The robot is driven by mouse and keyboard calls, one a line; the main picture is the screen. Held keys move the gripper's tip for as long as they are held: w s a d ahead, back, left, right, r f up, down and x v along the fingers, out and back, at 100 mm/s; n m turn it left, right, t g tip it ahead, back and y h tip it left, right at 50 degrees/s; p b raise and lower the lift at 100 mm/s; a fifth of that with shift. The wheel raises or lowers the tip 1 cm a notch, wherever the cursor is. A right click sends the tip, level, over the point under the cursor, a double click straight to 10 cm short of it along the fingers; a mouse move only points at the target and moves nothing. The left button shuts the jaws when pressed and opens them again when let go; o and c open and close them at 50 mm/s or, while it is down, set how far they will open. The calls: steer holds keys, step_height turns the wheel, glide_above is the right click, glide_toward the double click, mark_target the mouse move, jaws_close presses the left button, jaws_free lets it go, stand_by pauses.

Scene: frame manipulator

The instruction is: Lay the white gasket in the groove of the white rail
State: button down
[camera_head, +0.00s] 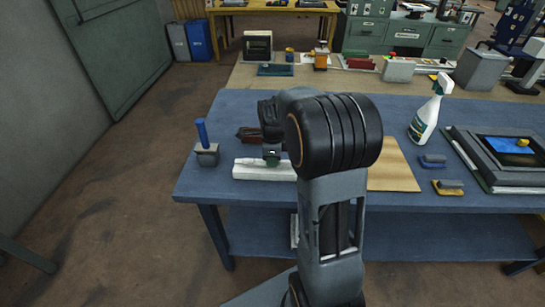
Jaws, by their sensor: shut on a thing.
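The white rail (250,170) lies near the front edge of the blue table, left of the middle. My gripper (271,162) points down right over the rail, close to its top. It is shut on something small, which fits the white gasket. The gasket cannot be told apart from the white rail at this size, and the groove does not show clearly. My arm hides the rail's right end. Whether the held piece touches the rail cannot be told.
On the blue table (400,203), a grey holder with a blue handle (207,150) stands left of the rail. A tan board (395,170) lies right, partly behind my arm. Further right are a spray bottle (428,115), two brushes (448,187) and a framed panel (500,150).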

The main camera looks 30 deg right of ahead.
steer(key=shift+f, duration=0.4)
steer(key=c, duration=1)
jaws_free()
step_height(320, 180, up, 14)
steer(key=shift+f+p, duration=0.1)
steer(key=shift+p, duration=0.2)
